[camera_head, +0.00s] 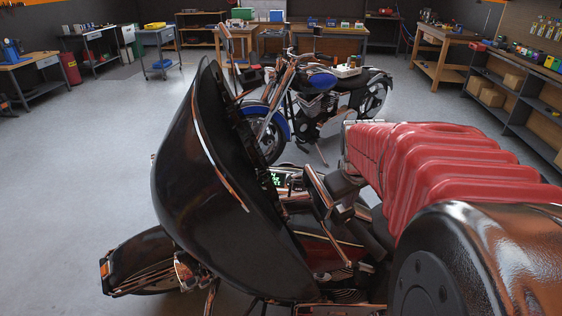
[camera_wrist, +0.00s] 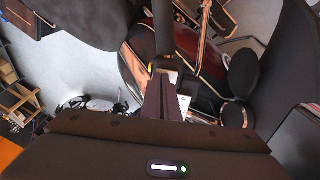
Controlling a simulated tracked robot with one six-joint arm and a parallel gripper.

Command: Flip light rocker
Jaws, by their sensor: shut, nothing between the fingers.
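A motorcycle with a large black fairing (camera_head: 205,190) stands in the foreground of the head view. A small green lit display (camera_head: 275,179) shows behind the fairing, beside the handlebar parts (camera_head: 328,198). My red-sleeved arm reaches from the right toward these parts, and my gripper is not clearly visible there. In the wrist view my gripper (camera_wrist: 165,84) is shut and empty. Its tips overlap a dark bar (camera_wrist: 163,28) in the picture; I cannot tell whether they touch it. The light rocker cannot be made out in either view.
A blue motorcycle (camera_head: 320,82) stands behind. Workbenches and shelves (camera_head: 520,105) line the walls. Bare grey floor (camera_head: 85,180) lies to the left. In the wrist view, dark round parts (camera_wrist: 242,73) sit right of my gripper.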

